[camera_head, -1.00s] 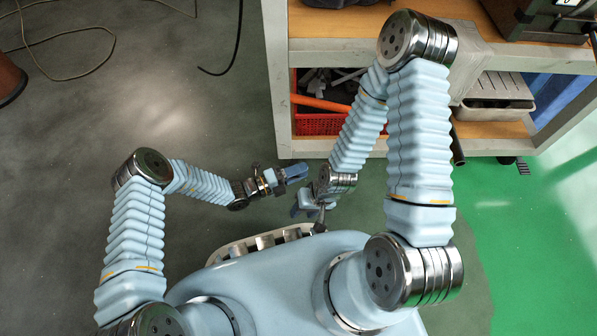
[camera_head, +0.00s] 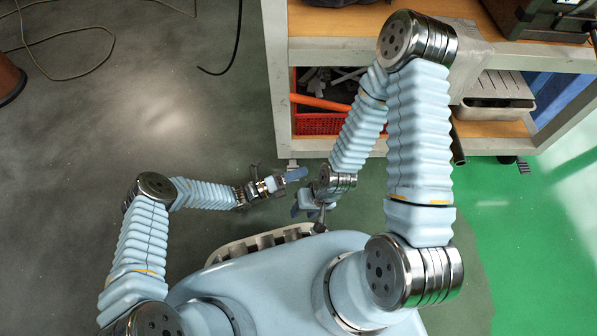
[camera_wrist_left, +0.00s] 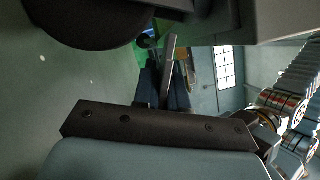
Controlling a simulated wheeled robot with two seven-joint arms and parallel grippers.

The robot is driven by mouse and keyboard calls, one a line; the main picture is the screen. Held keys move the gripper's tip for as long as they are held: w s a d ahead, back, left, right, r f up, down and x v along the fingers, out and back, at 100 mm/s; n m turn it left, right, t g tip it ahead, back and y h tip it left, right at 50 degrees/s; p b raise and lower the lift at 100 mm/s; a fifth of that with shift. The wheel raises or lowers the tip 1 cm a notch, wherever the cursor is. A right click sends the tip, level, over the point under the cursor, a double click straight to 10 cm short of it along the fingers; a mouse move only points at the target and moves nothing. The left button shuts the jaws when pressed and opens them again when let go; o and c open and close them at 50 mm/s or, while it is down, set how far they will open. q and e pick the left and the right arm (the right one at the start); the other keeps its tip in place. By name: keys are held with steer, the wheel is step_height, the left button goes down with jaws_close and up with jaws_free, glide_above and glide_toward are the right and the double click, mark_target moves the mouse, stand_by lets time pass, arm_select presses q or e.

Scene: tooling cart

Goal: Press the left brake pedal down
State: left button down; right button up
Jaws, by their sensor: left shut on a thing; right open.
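In the left wrist view a thin grey bar (camera_wrist_left: 169,62), which looks like the left brake pedal, stands between the dark blue fingers of my left gripper (camera_wrist_left: 165,88). The gripper is shut on it. A dark round caster wheel (camera_wrist_left: 85,22) is close by at the upper left. In the head view my left gripper (camera_head: 296,175) is low in front of the cart's left front corner; the pedal cannot be made out clearly there. My right gripper (camera_head: 308,206) is just below it, open, empty and partly hidden by its own wrist.
The tooling cart (camera_head: 330,53) stands ahead, with a red basket (camera_head: 318,124) and a grey tray (camera_head: 492,95) on its lower shelf. Another caster pedal (camera_head: 523,167) shows at the right. Open floor (camera_head: 170,95) lies to the left. My right arm reaches up before the cart.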

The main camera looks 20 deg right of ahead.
arm_select(q)
steer(key=c, duration=1.3)
jaws_free()
